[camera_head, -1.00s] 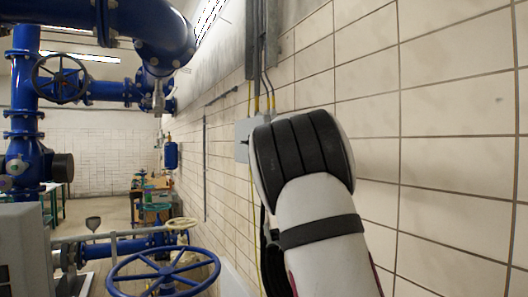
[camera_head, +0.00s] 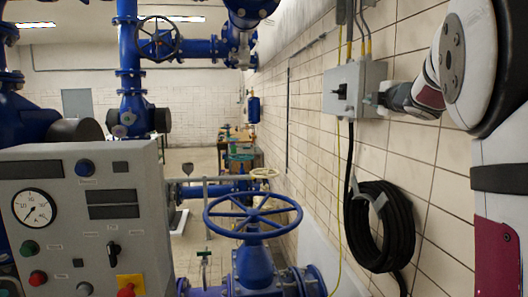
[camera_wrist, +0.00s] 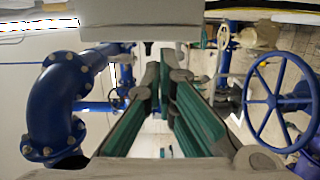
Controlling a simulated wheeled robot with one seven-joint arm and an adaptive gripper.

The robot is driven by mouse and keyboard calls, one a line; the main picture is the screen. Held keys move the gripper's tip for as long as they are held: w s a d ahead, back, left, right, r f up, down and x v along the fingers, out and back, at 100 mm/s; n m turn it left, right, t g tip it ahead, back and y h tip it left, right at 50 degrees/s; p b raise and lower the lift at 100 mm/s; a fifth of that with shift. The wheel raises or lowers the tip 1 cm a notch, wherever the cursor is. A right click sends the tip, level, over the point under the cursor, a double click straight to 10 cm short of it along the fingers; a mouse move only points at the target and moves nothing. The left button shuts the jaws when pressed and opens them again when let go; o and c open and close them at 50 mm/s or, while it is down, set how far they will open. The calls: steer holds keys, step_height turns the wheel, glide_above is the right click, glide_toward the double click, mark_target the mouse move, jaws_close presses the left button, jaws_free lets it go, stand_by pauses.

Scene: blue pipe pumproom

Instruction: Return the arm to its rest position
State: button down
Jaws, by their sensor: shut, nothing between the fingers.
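My white and black arm (camera_head: 495,100) is at the right edge of the head view, beside the tiled wall. A smaller white and maroon part of it (camera_head: 425,95) shows just right of the grey wall box (camera_head: 355,88); whether they touch is unclear. My gripper (camera_wrist: 165,72) shows in the wrist view with green-padded fingers, shut and empty. I cannot make out its fingers in the head view.
A grey control panel (camera_head: 150,215) with gauge and buttons stands at the left. A blue handwheel (camera_head: 252,214) is in the middle foreground. A coiled black hose (camera_head: 382,228) hangs on the wall. Blue pipes (camera_head: 130,60) run overhead.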

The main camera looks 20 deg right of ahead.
steer(key=shift+s, duration=0.1)
steer(key=s+a+f+m+g+y, duration=0.2)
steer(key=s+a+f+m+g, duration=0.3)
steer(key=s+a+f, duration=0.9)
steer(key=s+a+f+m+g+y, duration=0.3)
steer(key=s+a+f+m+g, duration=0.3)
steer(key=s+a+f, duration=0.8)
steer(key=s+a+m, duration=0.3)
steer(key=s+a, duration=0.2)
steer(key=s, duration=0.2)
steer(key=shift+s+a+m+g+b, duration=0.15)
steer(key=shift+a+m+g+b, duration=0.15)
steer(key=shift+b, duration=0.1)
